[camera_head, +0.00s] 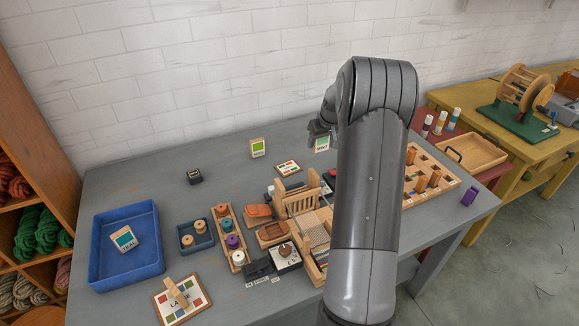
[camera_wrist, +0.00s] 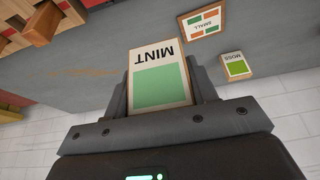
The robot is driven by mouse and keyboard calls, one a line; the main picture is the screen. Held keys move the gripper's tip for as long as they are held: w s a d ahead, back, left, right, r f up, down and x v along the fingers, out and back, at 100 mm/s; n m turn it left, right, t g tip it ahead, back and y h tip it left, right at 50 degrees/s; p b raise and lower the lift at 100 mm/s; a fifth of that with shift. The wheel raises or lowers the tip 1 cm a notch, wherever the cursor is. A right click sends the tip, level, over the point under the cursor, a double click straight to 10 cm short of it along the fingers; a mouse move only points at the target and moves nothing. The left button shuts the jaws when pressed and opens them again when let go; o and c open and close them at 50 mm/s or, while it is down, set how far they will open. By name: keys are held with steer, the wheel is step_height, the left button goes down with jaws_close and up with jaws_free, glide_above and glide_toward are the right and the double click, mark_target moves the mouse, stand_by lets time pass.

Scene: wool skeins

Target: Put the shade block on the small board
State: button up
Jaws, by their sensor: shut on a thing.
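My gripper (camera_wrist: 160,95) is shut on a shade block lettered MINT (camera_wrist: 158,80), a wood-edged block with a white top band and a pale green panel. In the head view the block (camera_head: 322,144) shows beside my arm, partly hidden. The small board (camera_wrist: 204,22), lettered SMALL with red and green patches, lies flat on the grey table. In the head view the board (camera_head: 288,168) is left of my gripper and apart from the held block. A green block lettered MOSS (camera_wrist: 237,66) stands behind the board, near the wall (camera_head: 257,148).
A blue tray (camera_head: 127,280) at left holds a teal block (camera_head: 123,239). A larger board (camera_head: 182,306) with a wooden piece lies at the front. Spool racks (camera_head: 230,239) and a small loom (camera_head: 298,204) crowd the middle. A small dark block (camera_head: 194,176) stands at back left amid free table.

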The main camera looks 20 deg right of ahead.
steer(key=w+a+f, duration=0.2)
steer(key=a, duration=0.1)
steer(key=w+a+f, duration=0.2)
steer(key=w, duration=0.1)
steer(key=w+a+f, duration=0.3)
steer(key=shift+w+a, duration=0.1)
steer(key=shift+a, duration=0.2)
steer(key=shift+f, duration=2)
steer(key=shift+f, duration=0.15)
steer(key=o, duration=1)
steer(key=shift+c, duration=0.2)
